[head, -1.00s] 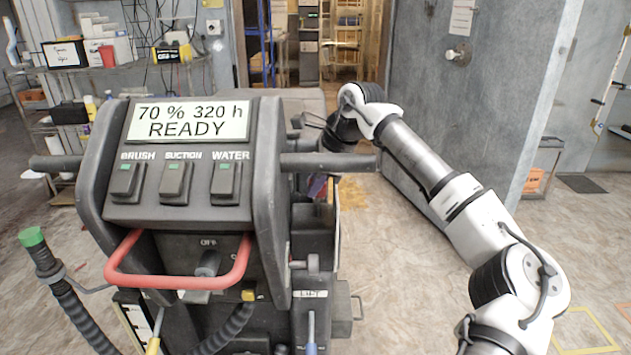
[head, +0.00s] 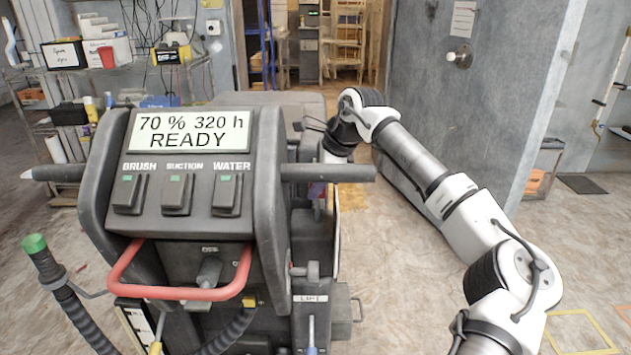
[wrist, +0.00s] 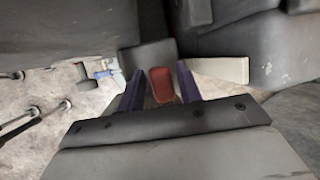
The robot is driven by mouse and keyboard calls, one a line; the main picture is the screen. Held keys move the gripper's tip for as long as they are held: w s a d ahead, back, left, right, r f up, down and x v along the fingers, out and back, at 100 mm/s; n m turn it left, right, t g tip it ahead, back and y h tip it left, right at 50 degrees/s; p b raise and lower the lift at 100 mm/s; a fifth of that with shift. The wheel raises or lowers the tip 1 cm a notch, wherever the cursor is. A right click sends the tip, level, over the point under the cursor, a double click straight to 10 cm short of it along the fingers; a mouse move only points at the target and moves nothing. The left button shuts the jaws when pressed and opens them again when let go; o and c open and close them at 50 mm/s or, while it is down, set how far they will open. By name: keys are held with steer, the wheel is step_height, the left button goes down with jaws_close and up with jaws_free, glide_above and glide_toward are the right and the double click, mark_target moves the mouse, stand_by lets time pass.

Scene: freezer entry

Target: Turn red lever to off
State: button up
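A small red piece (wrist: 161,84), seemingly the red lever's end, shows in the wrist view. It lies between the two dark purple fingers of my gripper (wrist: 160,78), with gaps beside it, so my gripper is open around or above it. I cannot tell its depth. In the head view my gripper (head: 320,188) is down at the right side of the grey floor machine (head: 262,185), mostly hidden behind the handlebar. The side lever is hidden there. A red loop handle (head: 180,294) is on the machine's front, below a small label seeming to read "OFF".
The right handlebar (head: 328,173) juts out close to my gripper. A black hose with a green cap (head: 34,243) stands at left. A grey wall (head: 480,80) is behind my arm.

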steer(key=shift+o, duration=0.6)
steer(key=v, duration=1.4)
steer(key=shift+p, duration=0.3)
steer(key=shift+a, duration=0.1)
